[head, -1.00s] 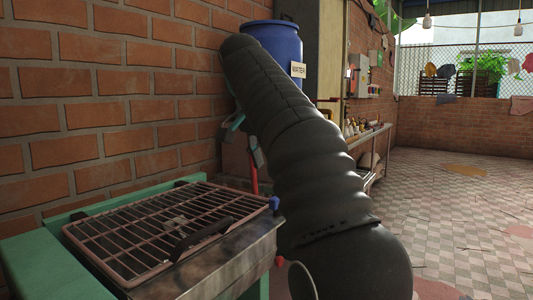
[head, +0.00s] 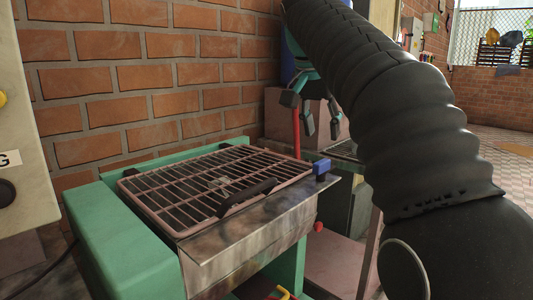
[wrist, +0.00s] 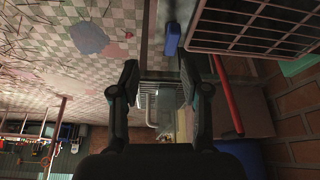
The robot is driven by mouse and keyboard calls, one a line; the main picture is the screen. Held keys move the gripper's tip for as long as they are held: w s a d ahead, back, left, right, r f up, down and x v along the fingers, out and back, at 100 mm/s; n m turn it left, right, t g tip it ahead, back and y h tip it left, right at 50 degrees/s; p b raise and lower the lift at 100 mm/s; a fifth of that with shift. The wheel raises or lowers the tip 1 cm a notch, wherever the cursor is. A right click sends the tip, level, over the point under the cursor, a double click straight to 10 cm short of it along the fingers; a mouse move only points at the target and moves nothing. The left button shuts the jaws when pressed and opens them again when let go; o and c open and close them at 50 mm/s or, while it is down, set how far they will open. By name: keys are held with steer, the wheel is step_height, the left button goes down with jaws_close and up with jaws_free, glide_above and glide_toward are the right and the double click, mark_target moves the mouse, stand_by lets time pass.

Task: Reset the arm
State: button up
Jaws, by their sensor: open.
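My arm, in a black ribbed sleeve, rises across the right of the head view. My gripper (head: 310,112) hangs from its far end, near the brick wall and beyond the grated machine. Its dark fingers are spread with nothing between them. In the wrist view my gripper (wrist: 159,75) also shows open and empty, with the two fingers well apart. The upper part of the wrist is partly hidden behind my own arm in the head view.
A green-framed machine (head: 118,240) with a metal grate (head: 215,185), black handle (head: 246,197) and blue part (head: 321,167) stands in front. A pale panel (head: 25,140) is at left, a brick wall (head: 160,60) behind. A red pole (wrist: 228,95) runs beside my gripper.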

steer(key=s+d+f+n+t+y, duration=0.1)
steer(key=s+f+n, duration=0.2)
steer(key=s+f, duration=0.9)
steer(key=s+d+f+n+t+y, duration=0.1)
steer(key=s+f+n, duration=0.3)
steer(key=s+f, duration=0.9)
step_height(320, 180, down, 5)
steer(key=shift+d+f+y, duration=0.2)
steer(key=shift+d+y, duration=0.05)
steer(key=shift+y, duration=0.15)
steer(key=shift+s, duration=0.1)
steer(key=shift+c, duration=0.5)
steer(key=shift+a, duration=0.1)
